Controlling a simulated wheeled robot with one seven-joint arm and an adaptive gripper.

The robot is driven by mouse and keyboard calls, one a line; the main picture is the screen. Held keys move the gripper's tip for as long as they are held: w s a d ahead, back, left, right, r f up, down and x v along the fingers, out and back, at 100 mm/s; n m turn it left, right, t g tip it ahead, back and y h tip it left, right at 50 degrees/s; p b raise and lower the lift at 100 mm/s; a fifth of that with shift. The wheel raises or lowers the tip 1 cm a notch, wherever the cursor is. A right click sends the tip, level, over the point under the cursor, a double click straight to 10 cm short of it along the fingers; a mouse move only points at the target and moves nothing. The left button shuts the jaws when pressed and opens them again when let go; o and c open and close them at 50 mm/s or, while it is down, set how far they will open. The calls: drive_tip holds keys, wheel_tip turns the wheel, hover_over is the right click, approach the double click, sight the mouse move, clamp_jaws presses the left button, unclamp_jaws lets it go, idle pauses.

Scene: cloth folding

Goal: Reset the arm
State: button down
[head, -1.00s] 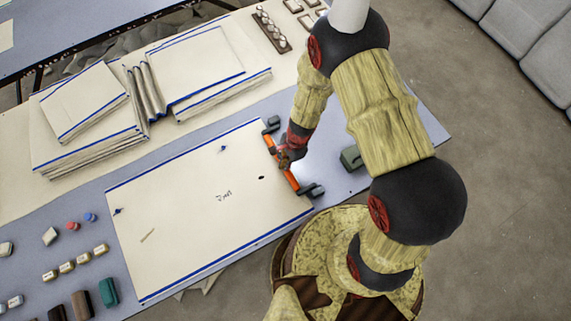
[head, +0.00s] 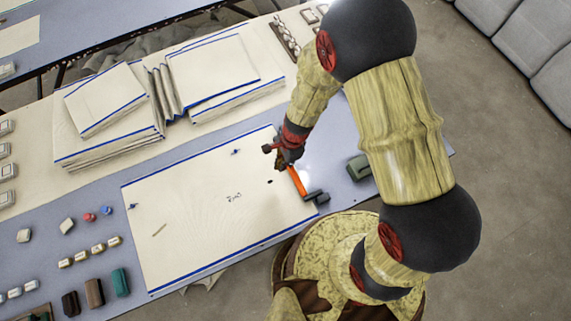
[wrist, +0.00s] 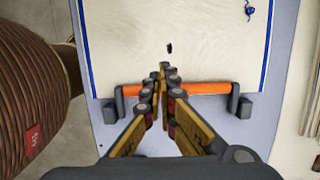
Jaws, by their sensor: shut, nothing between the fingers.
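My gripper (wrist: 163,72) is shut and empty in the wrist view, its fingertips together above an orange bar (wrist: 205,88) with dark end brackets. In the head view my gripper (head: 280,158) hangs over the same orange bar (head: 298,182), hiding part of it. The bar lies along the right edge of a cream cloth (head: 200,215) with blue borders. The cloth lies flat on the table, with a small dark mark and some writing on it.
Folded cream cloths (head: 105,98) are stacked at the back left. A green block (head: 359,167) is right of the bar. A grey sofa (head: 535,45) is at the far right.

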idle(0.7)
drive_tip(key=s+d+r+n+g+b, duration=0.1)
drive_tip(key=s+d+r+n+g, duration=0.15)
drive_tip(key=s+r+n, duration=0.5)
drive_tip(key=d+r+n+t+h+b, duration=0.1)
drive_tip(key=d+r+n+t+b, duration=0.2)
drive_tip(key=d+r, duration=0.5)
drive_tip(key=d+r+n+t+h+b, duration=0.1)
drive_tip(key=d+r+n+t+b, duration=0.2)
drive_tip(key=r, duration=1.2)
drive_tip(key=d+t+b, duration=0.3)
drive_tip(key=d+b, duration=0.2)
drive_tip(key=shift+s, duration=0.35)
